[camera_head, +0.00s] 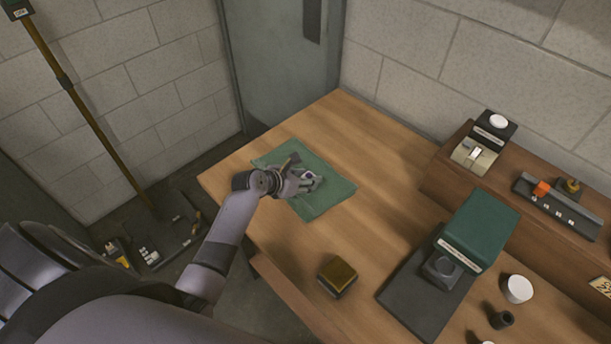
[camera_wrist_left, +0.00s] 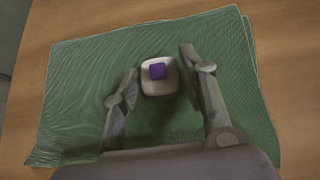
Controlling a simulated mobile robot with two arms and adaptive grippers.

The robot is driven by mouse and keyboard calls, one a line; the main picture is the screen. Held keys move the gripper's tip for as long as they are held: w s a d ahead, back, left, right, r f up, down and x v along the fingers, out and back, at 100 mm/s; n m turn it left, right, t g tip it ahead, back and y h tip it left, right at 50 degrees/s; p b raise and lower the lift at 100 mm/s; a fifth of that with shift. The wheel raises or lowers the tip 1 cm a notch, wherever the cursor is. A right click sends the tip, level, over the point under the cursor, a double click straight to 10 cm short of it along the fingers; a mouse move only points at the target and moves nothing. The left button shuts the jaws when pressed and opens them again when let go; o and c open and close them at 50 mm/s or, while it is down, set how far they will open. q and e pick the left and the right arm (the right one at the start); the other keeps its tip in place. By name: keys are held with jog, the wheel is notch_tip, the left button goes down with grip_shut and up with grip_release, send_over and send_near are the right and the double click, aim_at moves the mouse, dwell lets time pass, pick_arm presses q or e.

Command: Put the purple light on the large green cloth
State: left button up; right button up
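The large green cloth (camera_head: 333,190) lies flat near the far left corner of the wooden table; it fills much of the left wrist view (camera_wrist_left: 75,100). The purple light, a small purple cube (camera_wrist_left: 157,71) on a white rounded base (camera_wrist_left: 159,88), is over the cloth between my left gripper's fingers. In the head view the light (camera_head: 308,176) shows small at the fingertips. My left gripper (camera_wrist_left: 157,75) is open, with a gap on each side of the light. It also shows over the cloth in the head view (camera_head: 311,180). My right gripper is not in view.
A dark box with a yellowish top (camera_head: 337,276) stands near the table's front edge. A green and black device (camera_head: 478,230) stands on the right, with a white round cup (camera_head: 517,289) beside it. A raised wooden shelf (camera_head: 460,183) runs along the wall. The table between cloth and device is clear.

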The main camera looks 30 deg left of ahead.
pick_arm(q)
jog(key=shift+o, duration=1.2)
jog(key=shift+s+f, duration=0.15)
jog(key=shift+f, duration=0.35)
jog(key=shift+r, duration=0.1)
jog(key=shift+r, duration=0.2)
jog(key=r+v, duration=0.1)
jog(key=v, duration=1.1)
jog(key=shift+w+r, duration=0.1)
jog(key=shift+w, duration=0.15)
